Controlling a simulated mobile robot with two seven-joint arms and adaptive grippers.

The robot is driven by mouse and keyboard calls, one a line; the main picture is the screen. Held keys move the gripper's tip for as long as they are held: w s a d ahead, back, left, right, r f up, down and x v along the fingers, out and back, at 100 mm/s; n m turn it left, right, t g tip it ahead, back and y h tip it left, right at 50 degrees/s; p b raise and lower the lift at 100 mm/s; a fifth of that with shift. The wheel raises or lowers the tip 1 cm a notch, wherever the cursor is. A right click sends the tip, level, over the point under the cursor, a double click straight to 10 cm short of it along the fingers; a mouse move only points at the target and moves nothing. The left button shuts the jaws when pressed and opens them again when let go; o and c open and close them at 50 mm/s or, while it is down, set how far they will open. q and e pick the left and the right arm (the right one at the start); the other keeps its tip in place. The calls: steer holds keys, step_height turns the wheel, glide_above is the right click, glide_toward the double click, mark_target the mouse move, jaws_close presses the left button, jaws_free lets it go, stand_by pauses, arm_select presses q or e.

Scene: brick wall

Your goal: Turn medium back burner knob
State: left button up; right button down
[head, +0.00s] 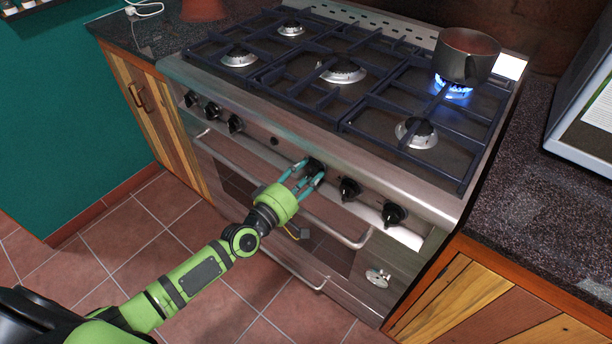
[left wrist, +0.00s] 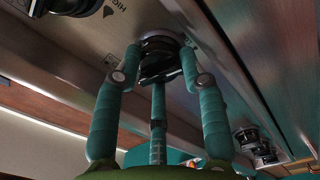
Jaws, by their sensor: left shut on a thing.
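The stove (head: 300,135) has a row of black knobs along its front panel. My left gripper (head: 310,174) is at a dark knob (head: 317,163) near the middle of the row, left of two other knobs. In the left wrist view my left gripper (left wrist: 160,78) has its teal fingers around this black knob (left wrist: 158,58) and shut on it. Part of the knob is hidden by the fingers in the head view. A dark pot (head: 467,55) sits on the back right burner, with a blue flame (head: 453,89) under it. My right gripper is not in view.
Right of the held knob are two knobs, a nearer one (head: 349,189) and a farther one (head: 393,214). Several knobs (head: 212,110) are at the left. An oven handle (head: 340,236) runs below. Counters flank the stove. The tiled floor (head: 135,230) is clear.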

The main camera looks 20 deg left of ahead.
arm_select(q)
steer(key=shift+s+d+f, duration=0.1)
steer(key=shift+d+f, duration=0.05)
stand_by(0.4)
steer(key=o, duration=0.9)
steer(key=v, duration=1.2)
